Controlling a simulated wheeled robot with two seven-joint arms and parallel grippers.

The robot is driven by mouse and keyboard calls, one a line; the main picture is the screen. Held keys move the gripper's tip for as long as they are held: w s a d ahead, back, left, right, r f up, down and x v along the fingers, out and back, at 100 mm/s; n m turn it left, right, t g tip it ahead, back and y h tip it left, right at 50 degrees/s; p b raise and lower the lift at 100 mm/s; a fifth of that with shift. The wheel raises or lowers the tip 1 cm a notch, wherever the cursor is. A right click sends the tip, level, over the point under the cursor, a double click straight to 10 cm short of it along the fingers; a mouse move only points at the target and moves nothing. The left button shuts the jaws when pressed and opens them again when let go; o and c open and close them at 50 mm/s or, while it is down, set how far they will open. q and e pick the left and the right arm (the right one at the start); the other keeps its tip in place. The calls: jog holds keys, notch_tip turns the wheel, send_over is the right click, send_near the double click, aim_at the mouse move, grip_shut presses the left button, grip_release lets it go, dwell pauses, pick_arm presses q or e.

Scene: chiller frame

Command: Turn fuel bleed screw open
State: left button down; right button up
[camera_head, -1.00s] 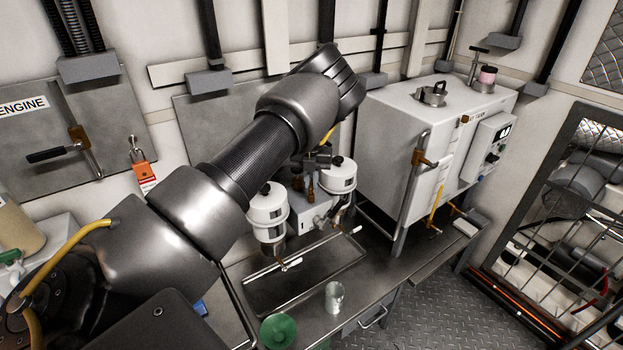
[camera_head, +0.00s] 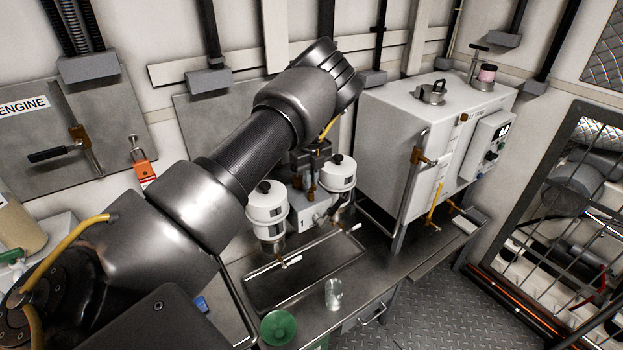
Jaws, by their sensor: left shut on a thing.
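The fuel filter unit has two white canisters, one at left (camera_head: 267,211) and one at right (camera_head: 338,173), on a grey block marked 1 (camera_head: 312,212). My left arm reaches over from the left. My left gripper (camera_head: 311,178) points down between the canisters, above the block. It is shut on the fuel bleed screw, which is too small and too covered by the fingers to make out clearly. My right gripper is not in view.
A drip tray (camera_head: 255,297) lies under the filters, with small-handled taps above it. A glass jar (camera_head: 333,294) and a green round thing (camera_head: 279,328) stand at the bench front. A large white tank (camera_head: 395,150) stands close on the right.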

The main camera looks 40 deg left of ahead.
pick_arm(q)
jog(key=shift+a+r, duration=0.1)
dwell(0.4)
jog(key=c, duration=1.5)
grip_release()
jog(key=shift+r+b, duration=0.9)
jog(key=shift+r, duration=4.45)
